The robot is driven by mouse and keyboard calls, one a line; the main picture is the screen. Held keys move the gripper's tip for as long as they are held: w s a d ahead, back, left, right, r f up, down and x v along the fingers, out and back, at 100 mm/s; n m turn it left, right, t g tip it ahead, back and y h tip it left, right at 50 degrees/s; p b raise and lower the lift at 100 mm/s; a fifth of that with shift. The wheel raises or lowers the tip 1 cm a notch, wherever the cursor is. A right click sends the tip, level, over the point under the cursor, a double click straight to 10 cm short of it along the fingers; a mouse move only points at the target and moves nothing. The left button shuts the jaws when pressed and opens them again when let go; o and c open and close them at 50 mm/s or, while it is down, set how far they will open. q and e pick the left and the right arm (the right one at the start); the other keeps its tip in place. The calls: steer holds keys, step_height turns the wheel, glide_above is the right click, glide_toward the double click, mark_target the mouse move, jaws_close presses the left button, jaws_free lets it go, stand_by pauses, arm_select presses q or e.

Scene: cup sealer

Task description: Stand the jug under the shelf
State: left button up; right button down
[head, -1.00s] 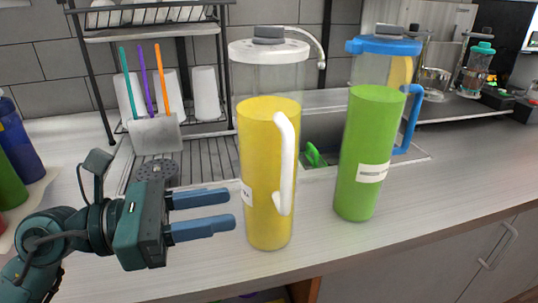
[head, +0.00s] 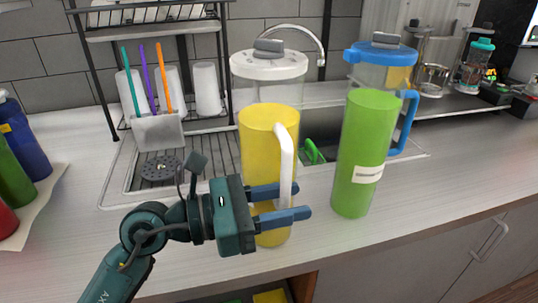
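A yellow-filled jug (head: 264,140) with a white lid and white handle (head: 287,160) stands upright on the counter near the sink. A green-filled jug (head: 365,140) with a blue lid and blue handle stands upright to its right. A black-framed rack shelf (head: 150,30) is at the back left. My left gripper (head: 308,201) is open, with its two fingers one above the other across the yellow jug's lower part, by the handle. The fingers cover part of the jug; I cannot tell whether they touch it. My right gripper is not in view.
A holder (head: 158,131) with coloured sticks and several white cups stand under the rack shelf. The sink with a drainboard (head: 205,165) lies behind the yellow jug. Coloured bottles (head: 22,145) stand at the far left. The counter right of the green jug is clear.

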arm_select(q)
steer(key=shift+c, duration=0.5)
jaws_close()
stand_by(0.6)
steer(key=shift+r, duration=0.25)
